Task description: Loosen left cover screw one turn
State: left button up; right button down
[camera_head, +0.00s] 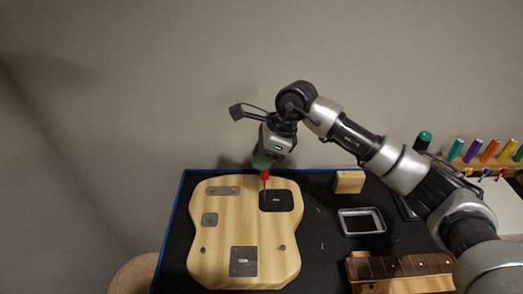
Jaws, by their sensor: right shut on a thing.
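My right gripper (266,164) comes down from above the guitar body and is shut on a screwdriver with a green and red handle (265,175). Its thin shaft points down to the left edge of a black cover plate (281,201) at the upper right of the pale wooden guitar body (222,223). The tip is at or very near that edge. The cover screw under the tip is too small to make out, and I cannot tell whether the tip sits in it. My left gripper does not show.
The body lies on a black mat with a blue edge (173,226). A metal-rimmed tray (344,228), a wooden block (349,182) and a guitar neck (402,266) lie to the right. Colourful handles (489,151) stand in a row at the far right.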

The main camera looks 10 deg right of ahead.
jog(key=shift+f+b, duration=0.75)
jog(key=shift+f, duration=0.1)
jog(key=shift+s+f, duration=0.1)
jog(key=m+t+b, duration=0.1)
jog(key=m, duration=0.2)
jog(key=shift+d+f+h+b, duration=0.1)
jog(key=shift+h+b, duration=0.2)
jog(key=shift+b, duration=0.05)
jog(key=m+t+b, duration=0.1)
jog(key=m, duration=0.1)
jog(key=shift+m+h, duration=0.3)
jog(key=shift+m, duration=0.1)
jog(key=m, duration=0.1)
jog(key=m+t+h+b, duration=0.1)
jog(key=m, duration=0.1)
jog(key=shift+w, duration=0.3)
jog(key=shift+d+m+h+b, duration=0.1)
jog(key=shift+m+h+b, duration=0.2)
jog(key=shift+m+b, duration=0.5)
jog(key=shift+m+t+h, duration=0.3)
jog(key=shift+m+t, duration=0.1)
jog(key=shift+m, duration=0.5)
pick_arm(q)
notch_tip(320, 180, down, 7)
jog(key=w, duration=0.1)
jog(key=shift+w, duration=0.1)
pick_arm(e)
jog(key=shift+d, duration=0.1)
